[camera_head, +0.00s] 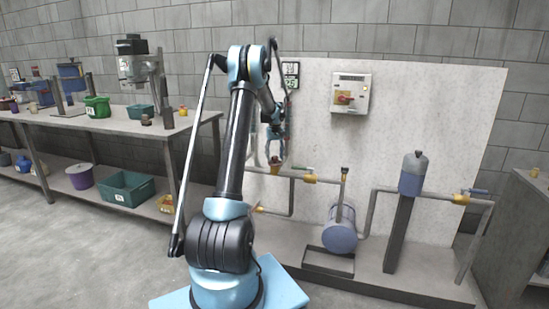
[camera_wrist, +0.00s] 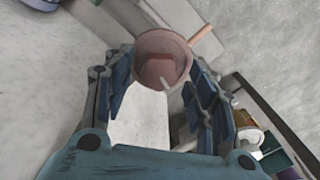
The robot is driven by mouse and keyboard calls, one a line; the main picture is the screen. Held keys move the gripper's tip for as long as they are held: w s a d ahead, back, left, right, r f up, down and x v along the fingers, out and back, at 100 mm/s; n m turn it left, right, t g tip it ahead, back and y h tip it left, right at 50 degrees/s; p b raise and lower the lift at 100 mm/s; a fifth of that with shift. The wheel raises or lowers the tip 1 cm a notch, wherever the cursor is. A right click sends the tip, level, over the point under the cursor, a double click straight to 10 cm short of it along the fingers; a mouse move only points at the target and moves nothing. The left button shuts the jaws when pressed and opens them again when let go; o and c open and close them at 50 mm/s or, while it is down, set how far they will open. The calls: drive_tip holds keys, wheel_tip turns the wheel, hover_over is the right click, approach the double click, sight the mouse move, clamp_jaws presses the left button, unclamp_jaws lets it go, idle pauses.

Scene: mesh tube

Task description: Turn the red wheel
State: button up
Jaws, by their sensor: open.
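A dull-red round piece (camera_wrist: 160,47), which appears to be the red wheel, shows near the top middle of the wrist view with a hollow face and a thin pale rod in front. My gripper (camera_wrist: 158,72) has its blue-grey fingers spread on either side of it. I cannot tell whether they touch it. In the head view my gripper (camera_head: 275,146) hangs down in front of the pale panel, just above a small brown-yellow fitting (camera_head: 275,168) on the pipe. The wheel is too small there to make out clearly.
Grey pipes with a yellow fitting (camera_head: 309,179) run right of my gripper to a blue-grey tank (camera_head: 340,231) and a post-mounted canister (camera_head: 412,178). A control box (camera_head: 350,94) hangs on the panel (camera_head: 430,120). A workbench (camera_head: 95,122) with bins stands left.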

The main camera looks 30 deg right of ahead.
drive_tip(key=shift+f, duration=0.1)
drive_tip(key=c, duration=1)
drive_tip(key=shift+c, duration=0.2)
drive_tip(key=shift+m, duration=0.9)
drive_tip(key=o, duration=1)
drive_tip(key=shift+o, duration=0.2)
